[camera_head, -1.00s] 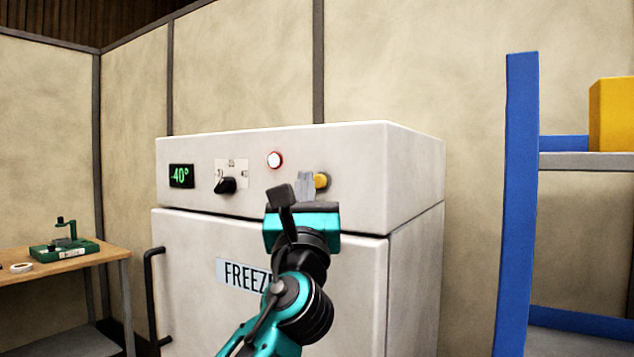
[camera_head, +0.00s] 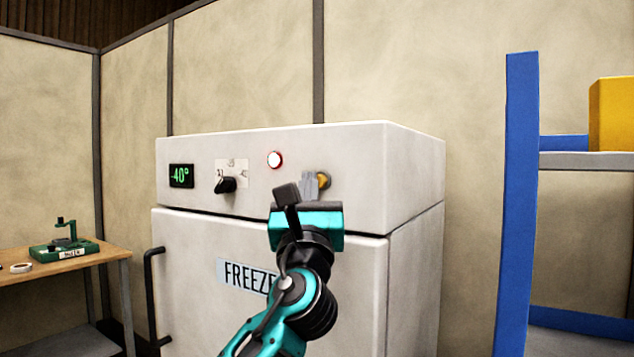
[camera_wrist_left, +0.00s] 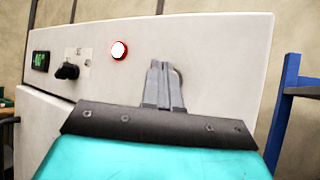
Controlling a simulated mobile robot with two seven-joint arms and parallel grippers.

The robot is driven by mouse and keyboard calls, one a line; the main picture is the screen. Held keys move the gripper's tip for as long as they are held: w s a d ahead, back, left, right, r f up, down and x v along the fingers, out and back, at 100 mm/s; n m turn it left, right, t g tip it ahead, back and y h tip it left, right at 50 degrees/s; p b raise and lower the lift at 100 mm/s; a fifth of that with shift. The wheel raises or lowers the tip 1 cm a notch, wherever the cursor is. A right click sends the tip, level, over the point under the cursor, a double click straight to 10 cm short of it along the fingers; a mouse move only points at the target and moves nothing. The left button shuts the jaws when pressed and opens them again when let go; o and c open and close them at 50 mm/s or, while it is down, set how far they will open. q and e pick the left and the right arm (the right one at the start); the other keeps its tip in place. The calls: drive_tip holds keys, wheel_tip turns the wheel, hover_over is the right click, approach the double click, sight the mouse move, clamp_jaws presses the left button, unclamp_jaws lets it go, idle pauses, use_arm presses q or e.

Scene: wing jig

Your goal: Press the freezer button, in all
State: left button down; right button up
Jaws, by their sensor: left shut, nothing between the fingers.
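The white freezer (camera_head: 270,305) stands in the middle of the head view, with a control panel along its top front. In the left wrist view the shut fingers (camera_wrist_left: 163,82) point at the panel and cover the button. My right gripper is not in view.
Also on the panel are a white light with a red ring (camera_head: 275,160), a black dial (camera_head: 225,185) and a green −40° display (camera_head: 181,176). A blue shelf frame (camera_head: 517,200) stands right of the freezer, a wooden table (camera_head: 95,262) left.

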use_arm(q)
drive_tip(key=shift+w+d, duration=0.25)
drive_tip(key=shift+w, duration=0.05)
idle(0.4)
drive_tip(key=shift+s+a, duration=0.1)
drive_tip(key=shift+s+a+p, duration=0.4)
drive_tip(key=shift+s+p, duration=0.1)
drive_tip(key=shift+s, duration=0.1)
drive_tip(key=shift+s+a+p, duration=0.45)
drive_tip(key=shift+s+a, duration=0.3)
drive_tip(key=shift+s, duration=0.3)
drive_tip(key=shift+s+a+p, duration=0.45)
drive_tip(key=shift+s+a, duration=0.3)
drive_tip(key=shift+s, duration=0.25)
